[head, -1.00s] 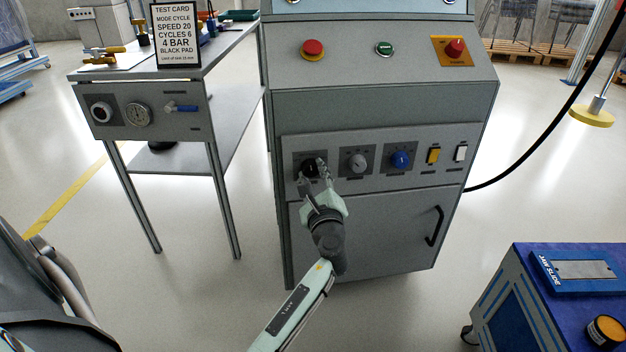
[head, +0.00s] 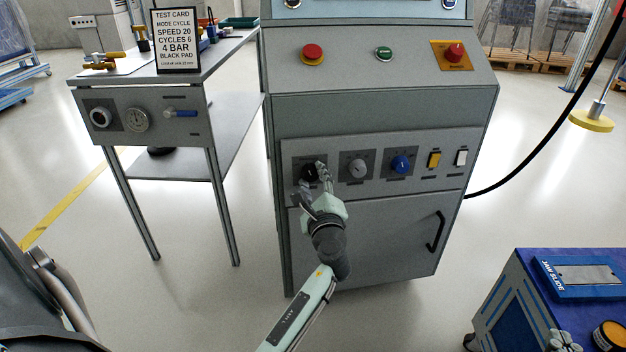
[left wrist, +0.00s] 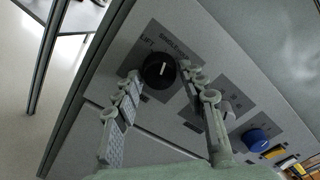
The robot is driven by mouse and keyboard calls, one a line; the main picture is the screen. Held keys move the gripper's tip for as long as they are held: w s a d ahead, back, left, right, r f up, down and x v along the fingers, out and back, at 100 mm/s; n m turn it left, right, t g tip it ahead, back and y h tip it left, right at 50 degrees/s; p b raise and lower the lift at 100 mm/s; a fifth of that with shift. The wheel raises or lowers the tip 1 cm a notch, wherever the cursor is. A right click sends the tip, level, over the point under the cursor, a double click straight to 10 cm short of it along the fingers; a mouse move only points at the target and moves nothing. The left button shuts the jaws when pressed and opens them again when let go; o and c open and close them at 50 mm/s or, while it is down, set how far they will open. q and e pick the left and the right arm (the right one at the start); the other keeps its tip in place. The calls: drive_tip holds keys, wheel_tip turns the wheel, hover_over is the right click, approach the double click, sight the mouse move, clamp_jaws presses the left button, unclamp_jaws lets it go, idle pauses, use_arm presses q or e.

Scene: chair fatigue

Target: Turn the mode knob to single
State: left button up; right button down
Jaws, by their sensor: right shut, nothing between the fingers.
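The mode knob is a black round knob (head: 309,173) at the left end of the grey control panel. In the left wrist view the black knob (left wrist: 158,71) shows a white pointer line and a dark label plate; I cannot surely read its setting. My left gripper (head: 312,184) is in front of the knob. In the left wrist view its fingers (left wrist: 163,84) are spread apart, with the knob showing between and just beyond the tips; I cannot tell whether they touch it. My right gripper (head: 562,342) shows only partly at the bottom right, over the blue bench.
To the right on the panel are a grey knob (head: 357,169), a blue knob (head: 401,164), a yellow switch (head: 434,160) and a white switch (head: 461,157). Red emergency button (head: 312,52) sits above. A side table (head: 230,48) with a test card (head: 177,40) stands left.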

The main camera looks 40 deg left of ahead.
use_arm(q)
drive_tip(key=shift+o, duration=0.9)
drive_tip(key=v, duration=0.7)
drive_tip(key=shift+s+d, duration=0.15)
drive_tip(key=shift+s, duration=0.05)
